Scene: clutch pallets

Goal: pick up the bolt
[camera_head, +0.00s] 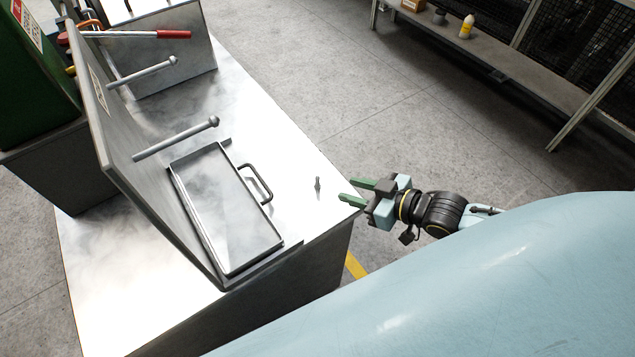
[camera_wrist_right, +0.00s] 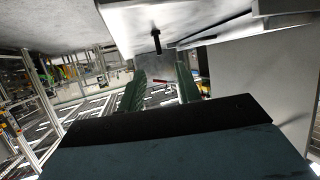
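The bolt (camera_head: 317,183) is a small grey metal piece. It stands about upright on the bare right part of the metal table (camera_head: 258,130), near its right edge. My right gripper (camera_head: 357,193) has two green fingers, spread apart and empty. It is at the table's right edge, a short gap to the right of the bolt, with the fingers pointing towards it. In the right wrist view the bolt (camera_wrist_right: 156,41) is dark and appears above the gap between the open fingers (camera_wrist_right: 160,80). My left gripper is not in view.
A shallow metal tray (camera_head: 222,258) with a black handle (camera_head: 258,185) lies left of the bolt. A tilted metal panel (camera_head: 135,165) with protruding rods stands farther left. A red-handled bar (camera_head: 172,34) is at the back. A shelf (camera_head: 500,65) stands at upper right.

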